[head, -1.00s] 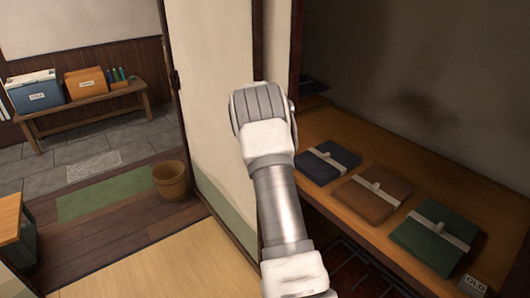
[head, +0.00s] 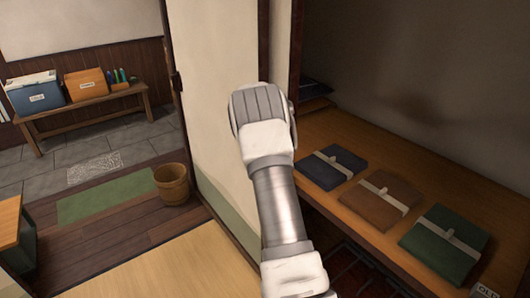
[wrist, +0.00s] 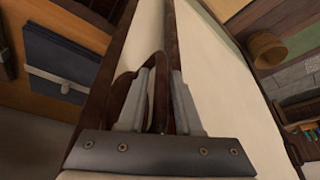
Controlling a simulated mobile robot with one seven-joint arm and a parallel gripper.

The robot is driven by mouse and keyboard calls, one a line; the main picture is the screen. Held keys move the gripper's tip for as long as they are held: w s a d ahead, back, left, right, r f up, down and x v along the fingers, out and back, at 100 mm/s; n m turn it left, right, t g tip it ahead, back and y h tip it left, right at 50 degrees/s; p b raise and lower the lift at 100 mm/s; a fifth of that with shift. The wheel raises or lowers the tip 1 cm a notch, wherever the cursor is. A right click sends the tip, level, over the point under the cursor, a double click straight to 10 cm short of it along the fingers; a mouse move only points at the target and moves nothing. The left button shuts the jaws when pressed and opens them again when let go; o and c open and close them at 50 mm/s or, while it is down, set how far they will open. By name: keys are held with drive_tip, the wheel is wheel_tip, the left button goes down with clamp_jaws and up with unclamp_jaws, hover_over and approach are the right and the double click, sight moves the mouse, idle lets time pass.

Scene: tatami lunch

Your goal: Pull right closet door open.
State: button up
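The right closet door (head: 222,100) is a cream panel with a dark wooden frame. It stands left of the open closet, whose shelf is exposed. In the wrist view the door (wrist: 228,70) runs up the picture with a brown looped handle (wrist: 122,82) on it. My gripper (wrist: 160,75) is at this handle, with a brown bar of it between the two grey fingers. The fingers look closed on the bar; the exact contact is partly hidden. In the head view my arm hides the handle and fingertips.
The closet shelf (head: 335,205) holds a navy package (head: 322,172), a brown package (head: 368,206) and a green package (head: 440,245). A wooden bucket (head: 172,184) stands on the floor to the left. A bench (head: 90,112) with boxes is behind. Tatami (head: 170,265) lies clear in front.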

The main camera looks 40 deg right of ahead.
drive_tip(key=shift+o, duration=0.7)
drive_tip(key=v, duration=1.7)
drive_tip(key=shift+r+p, duration=0.15)
drive_tip(key=shift+p, duration=0.3)
